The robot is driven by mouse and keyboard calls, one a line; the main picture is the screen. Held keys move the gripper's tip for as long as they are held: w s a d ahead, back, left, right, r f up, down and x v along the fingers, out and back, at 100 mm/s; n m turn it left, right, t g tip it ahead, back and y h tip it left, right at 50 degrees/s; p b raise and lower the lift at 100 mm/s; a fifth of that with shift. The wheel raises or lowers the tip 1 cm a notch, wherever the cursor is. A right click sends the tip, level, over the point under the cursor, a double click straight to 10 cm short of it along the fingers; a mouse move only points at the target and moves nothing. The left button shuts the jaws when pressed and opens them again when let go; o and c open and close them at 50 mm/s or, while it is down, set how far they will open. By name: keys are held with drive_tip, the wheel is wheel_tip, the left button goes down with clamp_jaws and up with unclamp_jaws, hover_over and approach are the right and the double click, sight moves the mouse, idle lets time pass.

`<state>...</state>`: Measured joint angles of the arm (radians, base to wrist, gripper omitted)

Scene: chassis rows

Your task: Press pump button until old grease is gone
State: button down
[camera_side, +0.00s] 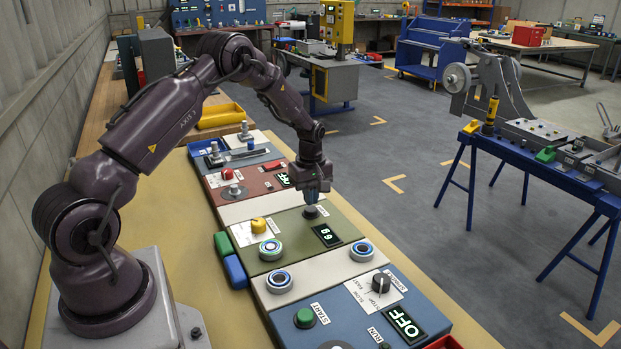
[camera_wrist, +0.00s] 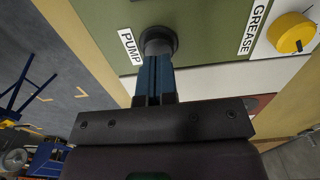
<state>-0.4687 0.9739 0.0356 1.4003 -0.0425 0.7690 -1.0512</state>
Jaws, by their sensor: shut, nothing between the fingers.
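The dark round pump button (camera_side: 310,213) is on the olive-green panel (camera_side: 293,236). In the wrist view the button (camera_wrist: 157,36) sits beside the PUMP label (camera_wrist: 130,47). My gripper (camera_side: 311,201) points down over the button, its blue fingers together and empty. In the wrist view the fingertips (camera_wrist: 157,62) overlap the near part of the button; I cannot tell whether they press it. A yellow knob (camera_side: 258,225) is on the same panel, beside the GREASE label (camera_wrist: 252,28) in the wrist view. A lit two-character display (camera_side: 326,235) is hard to read. Old grease cannot be made out.
A blue panel (camera_side: 345,308) with a green START button (camera_side: 304,318) and a dark selector knob (camera_side: 381,282) lies nearer the camera. A red-brown panel (camera_side: 243,182) lies behind.

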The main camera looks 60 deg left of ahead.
sight(310, 210)
drive_tip(key=shift+f, duration=0.8)
drive_tip(key=shift+f, duration=0.1)
drive_tip(key=shift+s+f, duration=0.1)
drive_tip(key=shift+f, duration=1.05)
wheel_tip(310, 210, up, 15)
drive_tip(key=shift+w+a, duration=0.15)
drive_tip(key=shift+w, duration=0.25)
